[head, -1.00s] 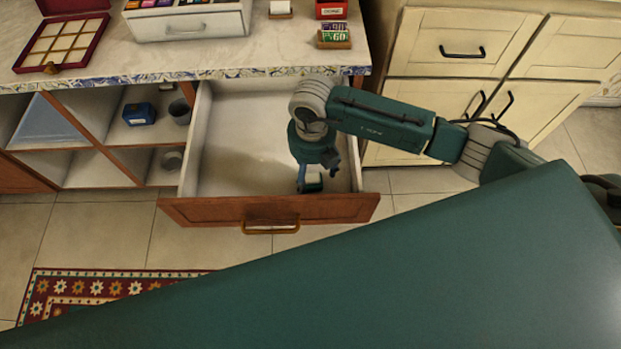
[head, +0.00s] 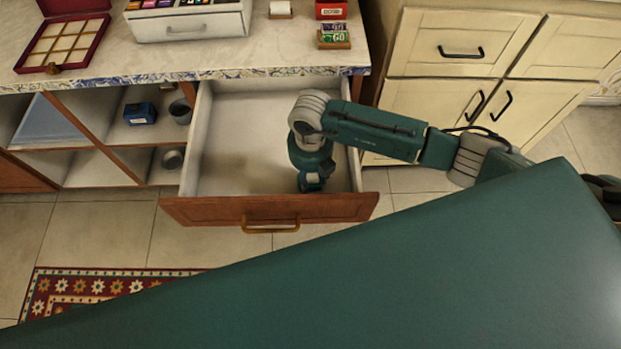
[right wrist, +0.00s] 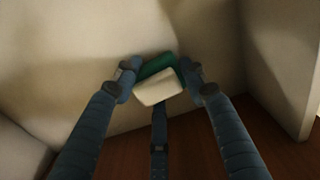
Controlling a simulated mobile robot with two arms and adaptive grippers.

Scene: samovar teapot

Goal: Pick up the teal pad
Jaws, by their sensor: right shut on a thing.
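The teal pad (right wrist: 157,67) shows in the right wrist view as a small green block with a cream face. It is inside the open drawer (head: 230,150), near its front right part. My right gripper (head: 313,182) reaches down into the drawer. In the right wrist view its fingers (right wrist: 158,84) are shut on the pad, with one finger on each side and a third below. In the head view the fingers mostly cover the pad. Whether the pad touches the drawer floor I cannot tell. My left gripper is not in view.
The drawer's wooden front (head: 215,209) and white side walls surround my right gripper closely. The left part of the drawer is empty. The counter (head: 95,70) above carries boxes, and open shelves (head: 105,160) lie to the left. Cream cabinets (head: 440,50) stand to the right.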

